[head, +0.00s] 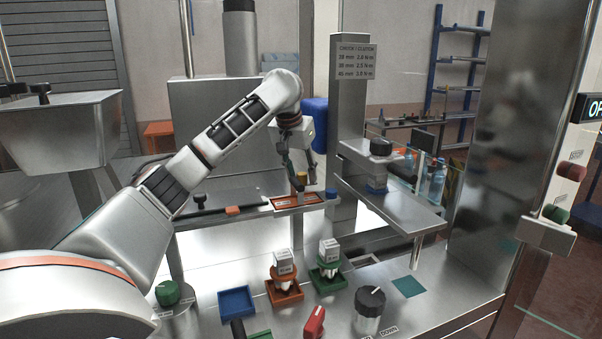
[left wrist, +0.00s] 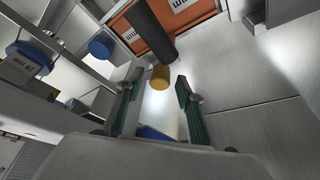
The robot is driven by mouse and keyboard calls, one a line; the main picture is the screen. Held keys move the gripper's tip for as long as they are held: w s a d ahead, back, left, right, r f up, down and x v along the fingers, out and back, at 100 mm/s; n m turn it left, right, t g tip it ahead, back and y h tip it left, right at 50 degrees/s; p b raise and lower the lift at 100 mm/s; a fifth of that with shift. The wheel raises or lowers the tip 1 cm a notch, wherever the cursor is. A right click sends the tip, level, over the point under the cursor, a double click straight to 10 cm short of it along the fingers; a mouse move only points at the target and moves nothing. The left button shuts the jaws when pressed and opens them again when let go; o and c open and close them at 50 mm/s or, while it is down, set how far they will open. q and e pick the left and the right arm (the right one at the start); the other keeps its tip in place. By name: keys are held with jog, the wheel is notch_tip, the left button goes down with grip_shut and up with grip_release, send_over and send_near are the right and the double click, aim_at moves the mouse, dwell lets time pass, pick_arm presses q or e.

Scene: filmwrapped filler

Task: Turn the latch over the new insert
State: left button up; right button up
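The orange insert (head: 292,201) with white labels lies on the metal rail, and its orange face (left wrist: 192,24) shows in the left wrist view. A dark bar latch (left wrist: 150,32) crosses over it there, with a yellow knob (left wrist: 160,77) at its near end. In the head view the yellow knob (head: 301,178) stands at the insert's right end; the bar is hard to make out. My left gripper (head: 303,178) is open and points down at the knob. In the left wrist view the fingertips (left wrist: 158,87) stand on either side of the knob, apparently apart from it. My right gripper is not seen.
A blue knob (head: 330,193) stands just right of the insert. An upright metal post (head: 347,120) with a sign rises behind it. Below are an orange tray (head: 291,298), a green tray (head: 331,287), both holding labelled parts, and an empty blue tray (head: 236,302).

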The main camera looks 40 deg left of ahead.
pick_arm(q)
grip_shut()
jog(key=shift+a+m, duration=0.1)
jog(key=shift+m, duration=0.2)
jog(key=m+h, duration=0.2)
jog(key=m, duration=0.2)
jog(key=shift+a, duration=0.1)
jog(key=m+h, duration=0.1)
jog(key=m, duration=0.4)
jog(key=shift+a+r+h, duration=0.1)
jog(key=shift+h, duration=0.3)
jog(key=m, duration=0.2)
jog(key=m+g+h, duration=0.1)
jog(key=m, duration=0.1)
jog(key=shift+w+m+g, duration=0.15)
jog(key=shift+m+g, duration=0.15)
jog(key=shift+w+m+g+h, duration=0.1)
jog(key=shift+m+g+h, duration=0.4)
jog(key=shift+m, duration=1.1)
jog(key=shift+a+m, duration=0.1)
jog(key=shift+m, duration=0.3)
